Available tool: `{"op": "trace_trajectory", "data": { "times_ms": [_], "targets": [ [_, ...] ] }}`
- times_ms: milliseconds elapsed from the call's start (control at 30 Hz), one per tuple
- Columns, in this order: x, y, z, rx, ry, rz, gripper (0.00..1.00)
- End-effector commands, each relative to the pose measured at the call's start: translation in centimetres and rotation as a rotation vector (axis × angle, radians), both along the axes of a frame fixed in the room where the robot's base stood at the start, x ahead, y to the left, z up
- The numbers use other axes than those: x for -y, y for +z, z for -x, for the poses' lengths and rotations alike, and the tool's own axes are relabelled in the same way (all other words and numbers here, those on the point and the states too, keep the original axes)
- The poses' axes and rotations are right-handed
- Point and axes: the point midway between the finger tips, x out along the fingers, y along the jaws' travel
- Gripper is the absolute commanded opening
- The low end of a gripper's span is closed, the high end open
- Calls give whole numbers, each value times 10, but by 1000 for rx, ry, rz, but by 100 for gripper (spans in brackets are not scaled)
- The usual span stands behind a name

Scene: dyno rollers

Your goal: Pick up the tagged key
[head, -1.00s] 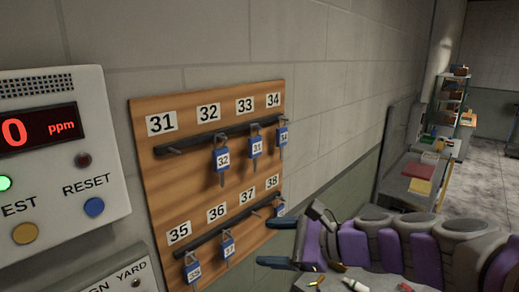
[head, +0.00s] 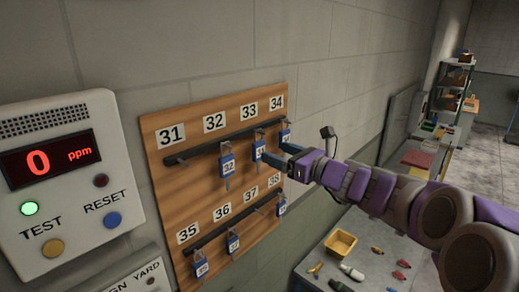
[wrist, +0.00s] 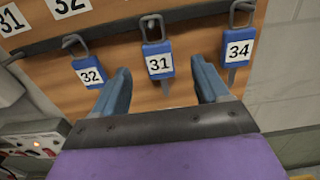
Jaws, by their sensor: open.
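A wooden key board (head: 160,142) hangs on the wall with two rows of numbered hooks. A blue tag reading 31 (head: 258,151) hangs with its key under label 33; it also shows in the wrist view (wrist: 158,65). My gripper (head: 273,149) is open in front of the upper row. In the wrist view, my gripper's fingers (wrist: 160,72) lie on either side of tag 31, and the gap holds nothing gripped. Whether the tag is between the tips or just beyond them, I cannot tell. Tag 32 (wrist: 90,72) hangs to the left and tag 34 (wrist: 237,50) to the right.
More blue tags hang on the lower row, such as tag 35 (head: 201,269). A gas panel (head: 62,180) reading 0 ppm is on the wall at left. A bench (head: 312,265) below holds a yellow bin (head: 341,242) and small items. Shelving stands far right.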

Motion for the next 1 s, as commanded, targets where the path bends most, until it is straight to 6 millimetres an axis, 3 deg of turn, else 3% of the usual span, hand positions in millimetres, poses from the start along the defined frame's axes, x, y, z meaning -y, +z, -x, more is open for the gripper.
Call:
{"op": "trace_trajectory", "data": {
  "times_ms": [667, 1000],
  "targets": [
    [-57, 0, -43, 1, 2, 2, 74],
    [-60, 1, -45, 3, 1, 0, 72]
  ]
}}
